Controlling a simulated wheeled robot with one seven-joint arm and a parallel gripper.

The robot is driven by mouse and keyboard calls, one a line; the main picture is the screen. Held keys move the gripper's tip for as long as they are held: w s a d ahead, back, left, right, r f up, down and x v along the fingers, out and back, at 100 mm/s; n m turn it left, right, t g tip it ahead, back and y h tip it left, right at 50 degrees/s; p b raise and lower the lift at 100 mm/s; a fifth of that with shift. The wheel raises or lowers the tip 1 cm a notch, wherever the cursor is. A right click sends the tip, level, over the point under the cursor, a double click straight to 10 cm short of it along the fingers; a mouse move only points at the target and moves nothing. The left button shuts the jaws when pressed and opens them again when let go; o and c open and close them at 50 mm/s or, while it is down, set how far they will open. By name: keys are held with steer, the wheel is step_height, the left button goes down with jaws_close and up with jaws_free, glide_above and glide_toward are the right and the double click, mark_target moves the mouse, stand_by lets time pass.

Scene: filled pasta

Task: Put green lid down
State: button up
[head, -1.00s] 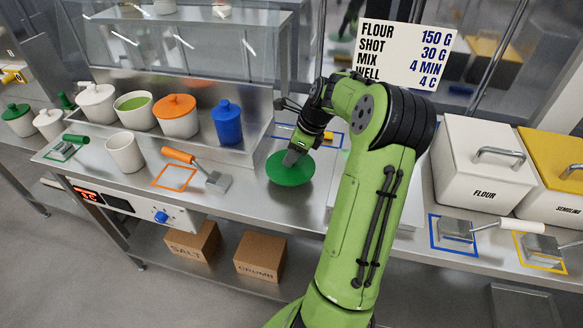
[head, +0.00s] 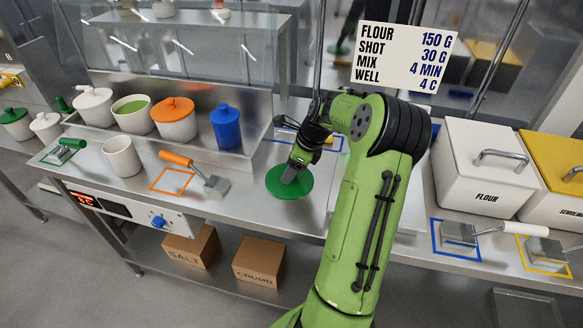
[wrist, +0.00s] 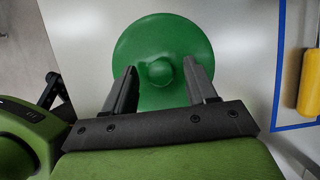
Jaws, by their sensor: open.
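The green lid (head: 290,183) is a round disc with a knob, lying flat on the steel counter in front of the blue pot. It also shows in the wrist view (wrist: 163,38), with its knob in the middle. My gripper (head: 290,177) is over the lid. In the wrist view my gripper (wrist: 160,80) is open, its two fingers on either side of the knob with gaps to it. A white pot with green contents (head: 132,110) stands uncovered in the row at the back.
A blue pot (head: 226,127) and an orange-lidded pot (head: 174,120) stand behind. A yellow-handled tool (wrist: 310,82) lies within a blue outline. The flour bin (head: 485,160) stands right.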

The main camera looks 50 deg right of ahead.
steer(key=p+v, duration=0.4)
steer(key=v, duration=0.8)
steer(key=a+r+n+g+h, duration=0.1)
steer(key=a+r+n+h, duration=0.15)
steer(key=a+n, duration=0.7)
steer(key=a+r+n+h, duration=0.1)
steer(key=a+r+n, duration=0.4)
steer(key=a, duration=0.8)
steer(key=s+a+f+n+t+y, duration=0.1)
steer(key=s+a+n+t, duration=0.1)
steer(key=s+a+n, duration=0.8)
steer(key=s+n, duration=0.3)
steer(key=n, duration=0.3)
steer(key=shift+t+b, duration=0.3)
steer(key=shift+a, duration=0.1)
